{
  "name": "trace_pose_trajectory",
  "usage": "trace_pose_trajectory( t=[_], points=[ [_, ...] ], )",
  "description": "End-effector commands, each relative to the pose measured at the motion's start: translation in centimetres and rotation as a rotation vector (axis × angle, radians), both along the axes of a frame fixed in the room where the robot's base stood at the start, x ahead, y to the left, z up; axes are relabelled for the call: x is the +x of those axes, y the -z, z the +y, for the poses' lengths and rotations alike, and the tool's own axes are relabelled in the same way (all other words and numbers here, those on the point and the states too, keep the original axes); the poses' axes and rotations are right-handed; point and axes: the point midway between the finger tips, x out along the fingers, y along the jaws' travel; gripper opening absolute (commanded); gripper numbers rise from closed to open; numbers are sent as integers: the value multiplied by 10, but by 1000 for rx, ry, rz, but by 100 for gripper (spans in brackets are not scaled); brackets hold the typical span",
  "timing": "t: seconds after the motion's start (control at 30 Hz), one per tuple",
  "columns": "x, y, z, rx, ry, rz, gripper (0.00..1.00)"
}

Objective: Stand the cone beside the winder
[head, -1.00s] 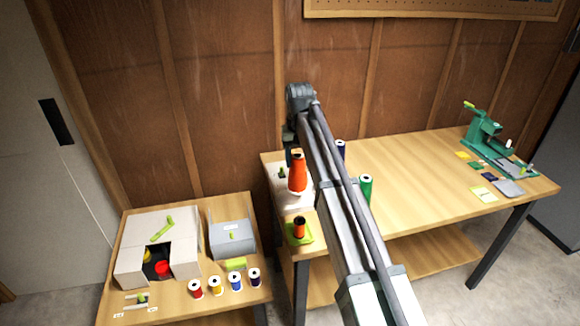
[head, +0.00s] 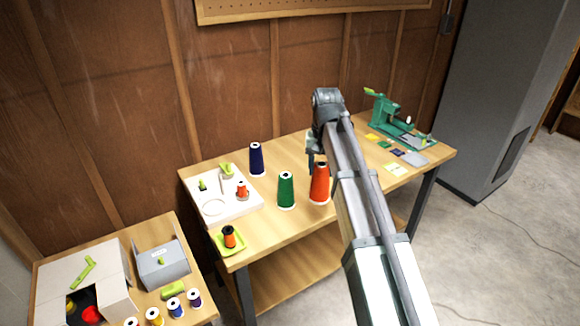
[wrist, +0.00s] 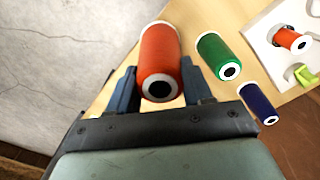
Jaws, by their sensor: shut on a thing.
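The orange cone (head: 320,186) is upright over the right of the green cone on the workbench (head: 370,178). My gripper (head: 317,163) is shut on its upper part; the wrist view shows the orange cone (wrist: 160,55) between both fingers (wrist: 160,90). I cannot tell whether its base touches the bench.
A green cone (head: 286,190) and a dark blue cone (head: 256,159) stand right of the white board. A green tray (head: 219,241) with an orange spool sits at the front left corner.

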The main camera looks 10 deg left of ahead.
Motion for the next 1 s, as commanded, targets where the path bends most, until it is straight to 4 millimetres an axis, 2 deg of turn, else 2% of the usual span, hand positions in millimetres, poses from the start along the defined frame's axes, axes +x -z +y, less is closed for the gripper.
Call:
trace_pose_trajectory(
  t=[0.03,0.2,0.4,0.63,1.0],
  points=[
    [0,0,-17,0,22,0,26],
    [2,-2,-50,1,68,-1,26],
    [2,-3,-79,1,107,-1,26],
    [1,-4,-103,0,140,0,26],
    [44,-3,-52,1,-24,1,26]
  ],
)
